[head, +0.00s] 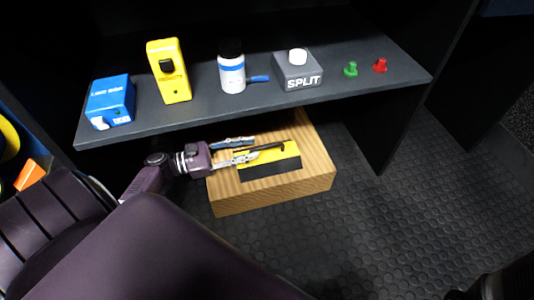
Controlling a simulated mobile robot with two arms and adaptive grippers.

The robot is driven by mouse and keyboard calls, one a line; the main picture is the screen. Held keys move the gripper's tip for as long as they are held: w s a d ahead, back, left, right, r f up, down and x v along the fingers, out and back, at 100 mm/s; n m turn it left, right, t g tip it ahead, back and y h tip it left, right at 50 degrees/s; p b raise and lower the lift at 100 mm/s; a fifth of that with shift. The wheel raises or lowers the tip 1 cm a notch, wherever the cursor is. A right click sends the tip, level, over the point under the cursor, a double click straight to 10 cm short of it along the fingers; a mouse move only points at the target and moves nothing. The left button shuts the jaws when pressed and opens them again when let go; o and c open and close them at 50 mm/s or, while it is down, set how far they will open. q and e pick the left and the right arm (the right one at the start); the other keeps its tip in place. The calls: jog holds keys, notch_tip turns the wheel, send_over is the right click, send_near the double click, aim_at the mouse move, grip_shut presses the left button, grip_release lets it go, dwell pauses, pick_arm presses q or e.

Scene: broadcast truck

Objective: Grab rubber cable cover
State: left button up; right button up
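A flat yellow and black piece, which looks like the rubber cable cover (270,168), lies on top of a wooden block (316,160) below the shelf. My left gripper (256,149) reaches in from the left over the block. Its two fingers are apart, at the cover's back left edge. Nothing clearly shows held between them; whether they touch the cover I cannot tell. A thin dark bar (271,147) lies across the cover's back part. My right gripper does not show.
A dark shelf (335,88) overhangs the block's back. On it stand a blue box (109,103), a yellow device (168,72), a white bottle (231,75), a grey SPLIT box (297,72), and green (351,69) and red (380,65) pieces. Black studded floor (385,220) is clear at right.

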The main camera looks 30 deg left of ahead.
aim_at(281, 143)
pick_arm(q)
jog(key=b+x, duration=0.1)
jog(key=x, duration=0.1)
jog(key=b+x, duration=0.1)
jog(key=x, duration=0.1)
jog(key=f+b+x, duration=0.1)
jog(key=b+x, duration=0.1)
jog(key=shift+s+d, duration=0.1)
jog(key=shift+d+r, duration=0.15)
jog(key=shift+r, duration=0.05)
jog(key=shift+c, duration=0.4)
grip_shut()
jog(key=shift+r, duration=0.1)
